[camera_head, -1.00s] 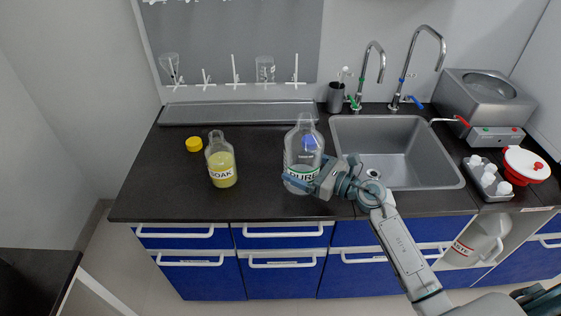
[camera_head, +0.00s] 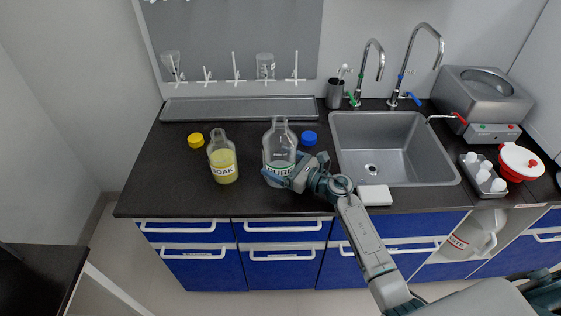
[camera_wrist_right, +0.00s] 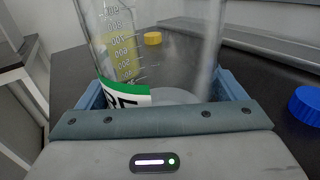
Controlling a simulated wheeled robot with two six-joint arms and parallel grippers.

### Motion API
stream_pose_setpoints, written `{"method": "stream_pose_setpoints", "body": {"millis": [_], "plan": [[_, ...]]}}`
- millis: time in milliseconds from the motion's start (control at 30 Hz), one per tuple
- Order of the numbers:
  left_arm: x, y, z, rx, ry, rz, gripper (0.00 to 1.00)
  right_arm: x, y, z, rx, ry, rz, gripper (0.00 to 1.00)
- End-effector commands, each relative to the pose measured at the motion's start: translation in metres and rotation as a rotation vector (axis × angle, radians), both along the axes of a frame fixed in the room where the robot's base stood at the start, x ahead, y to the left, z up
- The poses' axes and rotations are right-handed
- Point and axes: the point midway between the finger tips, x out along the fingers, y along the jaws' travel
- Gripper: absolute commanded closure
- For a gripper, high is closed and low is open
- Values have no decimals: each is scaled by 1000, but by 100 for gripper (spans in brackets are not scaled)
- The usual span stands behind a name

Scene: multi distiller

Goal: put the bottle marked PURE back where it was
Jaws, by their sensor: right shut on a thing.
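The clear bottle marked PURE (camera_head: 279,146) stands upright at the counter's middle, left of the sink. My right gripper (camera_head: 283,178) is shut on its lower body, from the front right. In the right wrist view the bottle (camera_wrist_right: 165,60) fills the space between the blue fingers (camera_wrist_right: 160,95), with part of its green-edged label showing. Whether its base touches the counter cannot be told. A blue cap (camera_head: 309,138) lies on the counter just right of the bottle. My left gripper is not in view.
The SOAK bottle (camera_head: 223,160) with yellow liquid stands to the left, with a yellow cap (camera_head: 195,140) behind it. A metal tray (camera_head: 240,109) lies along the back. The sink (camera_head: 395,150) is at right, with a white block (camera_head: 375,195) at its front edge.

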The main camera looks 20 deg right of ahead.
Motion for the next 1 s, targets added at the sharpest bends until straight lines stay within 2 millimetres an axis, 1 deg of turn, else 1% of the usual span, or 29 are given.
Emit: {"method": "stream_pose_setpoints", "body": {"millis": [67, 200, 233, 267, 467, 567, 633, 767, 900, 1000], "plan": [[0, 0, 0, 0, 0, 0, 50, 1, 0, 2, 2, -4, 0, 75], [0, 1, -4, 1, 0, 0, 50, 1, 0, -1, 1, -4, 0, 75], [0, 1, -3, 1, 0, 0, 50, 0, 0, -2, 0, 0, 0, 4], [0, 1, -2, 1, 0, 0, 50, 0, 0, -2, 0, 0, 0, 0], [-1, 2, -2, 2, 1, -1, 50, 0, 0, -1, 0, 0, 0, 0], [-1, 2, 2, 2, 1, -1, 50, 0, 0, 2, 0, 0, 0, 0], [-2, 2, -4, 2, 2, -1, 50, -6, -5, -2, -3, -1, -1, 0], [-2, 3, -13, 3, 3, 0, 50, -24, -21, -4, -5, 0, 1, 0], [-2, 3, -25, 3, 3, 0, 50, -50, -42, -5, -8, 0, 2, 0], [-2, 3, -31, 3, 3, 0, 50, -65, -55, -4, -6, 0, 1, 0]]}}
